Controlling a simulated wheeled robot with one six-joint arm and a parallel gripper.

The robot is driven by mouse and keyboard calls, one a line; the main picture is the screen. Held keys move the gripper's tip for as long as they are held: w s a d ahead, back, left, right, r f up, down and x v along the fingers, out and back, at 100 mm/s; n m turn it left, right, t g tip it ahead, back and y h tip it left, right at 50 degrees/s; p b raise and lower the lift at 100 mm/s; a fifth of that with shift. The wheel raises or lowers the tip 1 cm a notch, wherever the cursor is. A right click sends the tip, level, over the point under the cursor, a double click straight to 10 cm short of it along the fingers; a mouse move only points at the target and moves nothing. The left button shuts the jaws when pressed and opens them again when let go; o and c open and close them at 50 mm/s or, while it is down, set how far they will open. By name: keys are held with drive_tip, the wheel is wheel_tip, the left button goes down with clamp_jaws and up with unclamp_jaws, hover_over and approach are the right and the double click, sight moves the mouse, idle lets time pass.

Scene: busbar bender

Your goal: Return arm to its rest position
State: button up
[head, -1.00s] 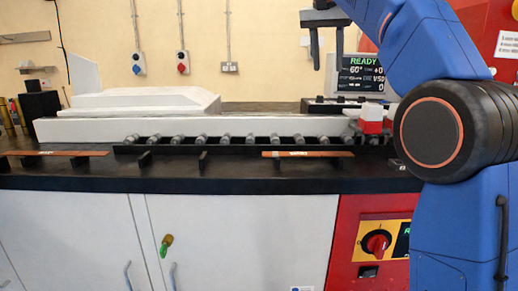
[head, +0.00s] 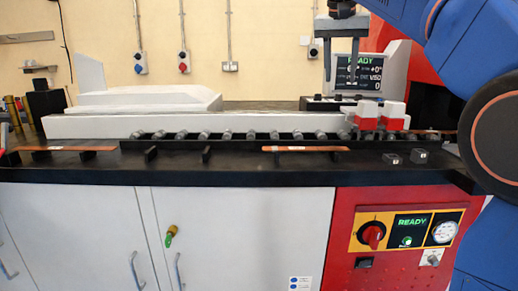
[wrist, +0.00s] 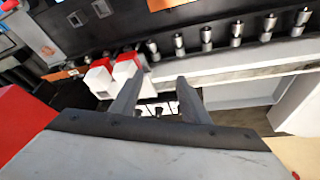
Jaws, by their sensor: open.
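My gripper (head: 341,62) hangs at the upper right of the head view, fingers pointing down, in front of the display that reads READY (head: 362,72). It is open and holds nothing. In the wrist view my gripper (wrist: 158,100) shows two spread fingers with empty space between them. My blue arm comes in from the right edge of the head view. The red and white blocks (head: 367,116) of the bender stand below and right of the gripper, apart from it. The wrist view also shows these blocks (wrist: 125,68), left of the fingers.
A row of rollers (head: 227,135) runs along the black worktop (head: 230,172). One copper bar (head: 305,149) lies in front of the rollers, another (head: 68,148) at the left. A red control panel (head: 405,240) is below right. The air above the white bed is clear.

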drive_tip(key=s+d+f+n, duration=0.1)
drive_tip(key=s+d+f, duration=0.1)
drive_tip(key=s+f, duration=0.9)
drive_tip(key=s+d+f+n+y, duration=0.1)
drive_tip(key=s+d+f+n, duration=0.1)
drive_tip(key=s+f, duration=1)
drive_tip(key=s+d+f+n+y, duration=0.1)
drive_tip(key=s+d+f, duration=0.1)
drive_tip(key=s+f, duration=1)
wheel_tip(320, 180, down, 9)
drive_tip(key=shift+d+r+n+t, duration=0.15)
drive_tip(key=shift+d+n+t, duration=0.2)
drive_tip(key=shift+n+t, duration=0.05)
